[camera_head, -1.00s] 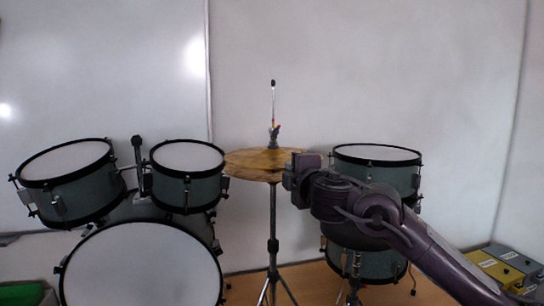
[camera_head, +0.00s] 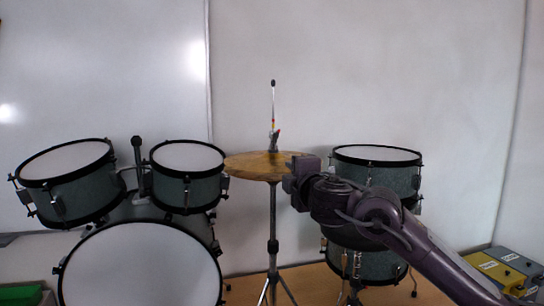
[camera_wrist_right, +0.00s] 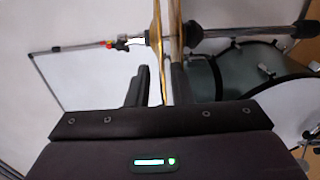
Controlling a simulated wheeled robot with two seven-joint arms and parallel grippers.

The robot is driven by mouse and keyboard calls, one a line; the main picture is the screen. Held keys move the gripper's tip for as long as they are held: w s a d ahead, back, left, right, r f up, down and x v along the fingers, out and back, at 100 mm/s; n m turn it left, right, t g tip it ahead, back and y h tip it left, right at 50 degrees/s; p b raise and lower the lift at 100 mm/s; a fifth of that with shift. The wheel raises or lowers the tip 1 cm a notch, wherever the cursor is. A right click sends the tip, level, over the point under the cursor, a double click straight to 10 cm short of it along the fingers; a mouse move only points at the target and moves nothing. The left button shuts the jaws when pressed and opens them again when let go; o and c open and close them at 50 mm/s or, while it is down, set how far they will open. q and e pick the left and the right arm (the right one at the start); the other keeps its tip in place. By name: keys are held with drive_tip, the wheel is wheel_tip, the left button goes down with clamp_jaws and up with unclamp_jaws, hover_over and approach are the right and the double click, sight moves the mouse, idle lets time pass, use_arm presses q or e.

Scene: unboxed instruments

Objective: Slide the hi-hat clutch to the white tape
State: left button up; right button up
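The hi-hat cymbals (camera_head: 254,165) sit on a stand in the middle of the head view. The clutch (camera_head: 274,139) is on the rod just above them, with a red mark (camera_head: 273,122) higher up. In the wrist view the rod lies sideways, with the clutch (camera_wrist_right: 138,41) beside the cymbals (camera_wrist_right: 158,45) and the red mark (camera_wrist_right: 108,44) farther left. I cannot clearly make out the white tape. My right gripper (camera_head: 291,180) is at the cymbals' right edge; its fingers (camera_wrist_right: 160,85) are apart, with cymbal edge showing between them. My left gripper is out of view.
A drum (camera_head: 377,178) stands just right of the hi-hat, close behind my right arm. Two toms (camera_head: 187,186) and a bass drum (camera_head: 143,265) are at left. Yellow and grey boxes (camera_head: 497,273) lie at lower right. Space above the cymbals is free.

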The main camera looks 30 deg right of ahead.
drive_tip(key=shift+f, duration=0.15)
drive_tip(key=v, duration=1)
drive_tip(key=shift+b, duration=0.4)
